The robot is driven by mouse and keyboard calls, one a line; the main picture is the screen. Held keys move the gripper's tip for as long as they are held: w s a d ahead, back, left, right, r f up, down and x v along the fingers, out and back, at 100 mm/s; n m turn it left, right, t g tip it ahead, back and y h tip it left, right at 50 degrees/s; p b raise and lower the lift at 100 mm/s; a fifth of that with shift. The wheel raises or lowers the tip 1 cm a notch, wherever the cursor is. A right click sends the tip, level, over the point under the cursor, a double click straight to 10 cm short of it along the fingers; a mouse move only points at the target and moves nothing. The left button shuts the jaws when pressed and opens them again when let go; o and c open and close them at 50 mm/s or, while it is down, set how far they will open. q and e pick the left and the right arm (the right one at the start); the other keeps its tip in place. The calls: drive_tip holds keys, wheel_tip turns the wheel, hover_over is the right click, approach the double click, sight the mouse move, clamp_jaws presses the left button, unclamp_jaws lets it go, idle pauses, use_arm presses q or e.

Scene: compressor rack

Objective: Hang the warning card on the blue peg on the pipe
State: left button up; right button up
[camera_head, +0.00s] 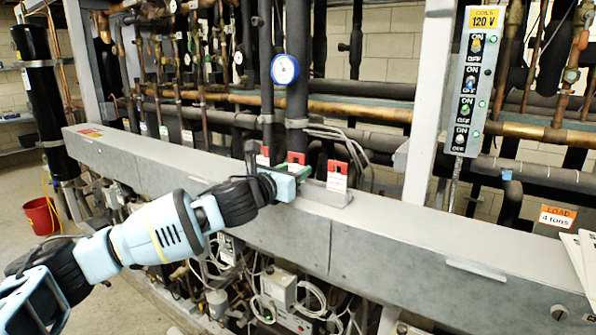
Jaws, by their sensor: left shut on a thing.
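Red-and-white warning cards stand in a grey holder (325,194) on the long grey beam. One card (337,177) stands at the holder's right, another (263,157) at its left. My left gripper (291,180) is at the holder, shut on the middle warning card (297,158), whose red top shows above the fingers. The gripper hides this card's lower part. A small blue piece (507,175), which looks like the blue peg, sits on the dark pipe (540,176) at the right. My right gripper is not in view.
The grey beam (400,247) runs across the front. A grey upright post (428,110) and a switch panel (473,85) stand between the holder and the blue piece. A load sign (556,217) and white sheets are at far right. Pipes fill the back.

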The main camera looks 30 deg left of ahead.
use_arm(q)
drive_tip(key=shift+r, duration=2.5)
drive_tip(key=shift+s+r, duration=0.1)
drive_tip(key=shift+s+a+r, duration=0.1)
drive_tip(key=shift+s+r, duration=0.4)
drive_tip(key=shift+s, duration=0.3)
drive_tip(key=shift+s+a+r, duration=0.1)
drive_tip(key=shift+s+r, duration=0.35)
drive_tip(key=shift+s, duration=0.35)
drive_tip(key=shift+s+r, duration=0.5)
drive_tip(key=shift+s, duration=0.3)
drive_tip(key=shift+f, duration=0.1)
